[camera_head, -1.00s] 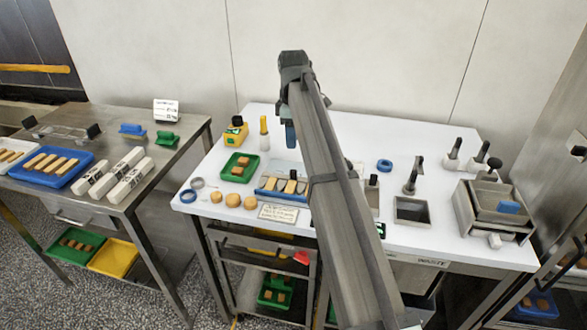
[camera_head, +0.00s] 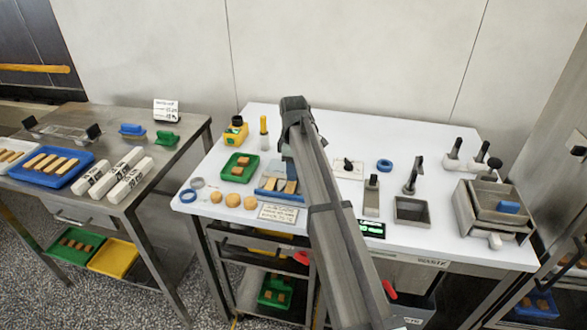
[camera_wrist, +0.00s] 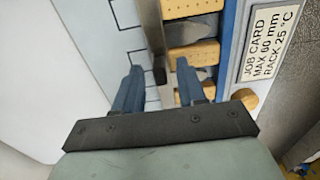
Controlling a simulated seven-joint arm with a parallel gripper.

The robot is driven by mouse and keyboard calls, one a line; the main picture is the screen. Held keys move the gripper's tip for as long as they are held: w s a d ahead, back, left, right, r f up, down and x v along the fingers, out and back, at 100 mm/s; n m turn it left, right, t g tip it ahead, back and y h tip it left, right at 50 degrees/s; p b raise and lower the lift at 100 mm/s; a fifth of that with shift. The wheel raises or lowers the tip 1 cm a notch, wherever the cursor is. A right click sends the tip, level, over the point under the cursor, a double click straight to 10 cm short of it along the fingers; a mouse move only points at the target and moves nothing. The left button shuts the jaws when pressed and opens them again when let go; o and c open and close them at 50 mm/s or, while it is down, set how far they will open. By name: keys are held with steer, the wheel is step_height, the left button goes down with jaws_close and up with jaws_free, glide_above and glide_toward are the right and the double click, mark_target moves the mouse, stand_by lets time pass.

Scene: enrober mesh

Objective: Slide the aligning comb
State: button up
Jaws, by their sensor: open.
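In the wrist view a grey metal bar with a dark upright knob, which looks like the aligning comb (camera_wrist: 150,30), runs beside a row of tan biscuits (camera_wrist: 193,52). My gripper (camera_wrist: 158,76) is open, its two blue fingers on either side of the bar's dark end. I cannot tell whether either finger touches it. In the head view the biscuits (camera_head: 290,187) lie on a blue-edged rack (camera_head: 268,193), partly hidden by my arm. The comb and most of my gripper are hidden behind my arm there.
A grey open bin (camera_head: 411,212) and a blue ring (camera_head: 384,165) are to the right. The white bench's back strip is mostly clear.

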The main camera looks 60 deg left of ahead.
jaws_close()
stand_by(0.3)
stand_by(0.4)
